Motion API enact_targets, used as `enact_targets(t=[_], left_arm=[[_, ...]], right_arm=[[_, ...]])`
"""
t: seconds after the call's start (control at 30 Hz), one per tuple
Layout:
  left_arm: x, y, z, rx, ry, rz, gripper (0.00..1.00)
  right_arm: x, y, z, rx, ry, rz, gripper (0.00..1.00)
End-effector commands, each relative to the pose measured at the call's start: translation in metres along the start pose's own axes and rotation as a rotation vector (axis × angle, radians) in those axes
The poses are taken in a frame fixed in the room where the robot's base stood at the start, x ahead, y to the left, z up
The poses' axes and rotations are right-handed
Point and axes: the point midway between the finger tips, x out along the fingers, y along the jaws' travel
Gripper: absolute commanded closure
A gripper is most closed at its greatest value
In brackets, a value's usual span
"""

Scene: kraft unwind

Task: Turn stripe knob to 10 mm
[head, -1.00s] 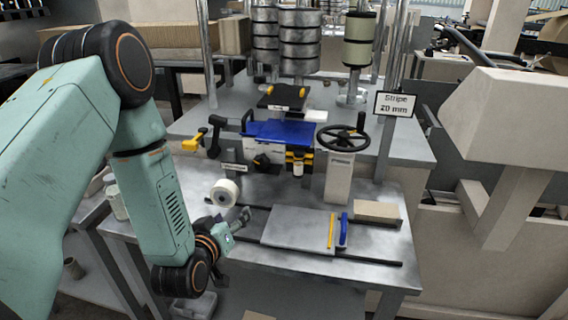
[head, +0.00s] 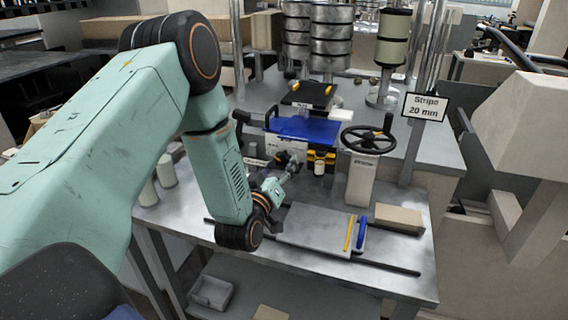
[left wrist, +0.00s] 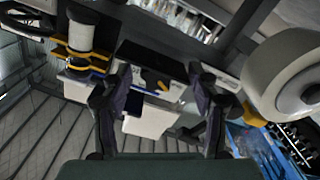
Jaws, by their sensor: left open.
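The stripe knob (head: 284,158) is a dark knob on the pale front panel of the machine, left of the small white roll; my gripper partly covers it in the head view. In the left wrist view a dark part with a yellow mark (left wrist: 160,87), which seems to be the knob, shows between the fingers. My left gripper (head: 293,172) is open, its fingers pointing at the knob; its fingers also show in the wrist view (left wrist: 158,92). Contact cannot be told. The sign (head: 427,107) reads "Stripe 20 mm". My right gripper is out of view.
A handwheel (head: 368,140) on a pale post stands right of the knob. The blue plate (head: 305,128) lies above it. A large white roll (left wrist: 290,75) is close beside the gripper in the wrist view. A sliding plate (head: 315,230) and cardboard block (head: 398,218) lie in front.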

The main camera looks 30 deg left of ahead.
Motion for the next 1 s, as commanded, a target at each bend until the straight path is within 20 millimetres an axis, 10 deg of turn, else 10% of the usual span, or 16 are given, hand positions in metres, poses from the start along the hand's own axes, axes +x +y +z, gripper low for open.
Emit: enact_targets(t=[0.5,1.0], left_arm=[[0.021,0.004,0.003,0.0,-0.003,0.003,0.4],[0.02,0.004,0.002,0.0,-0.003,0.003,0.82]], right_arm=[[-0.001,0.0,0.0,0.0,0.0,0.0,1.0],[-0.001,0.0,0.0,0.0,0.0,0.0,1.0]])
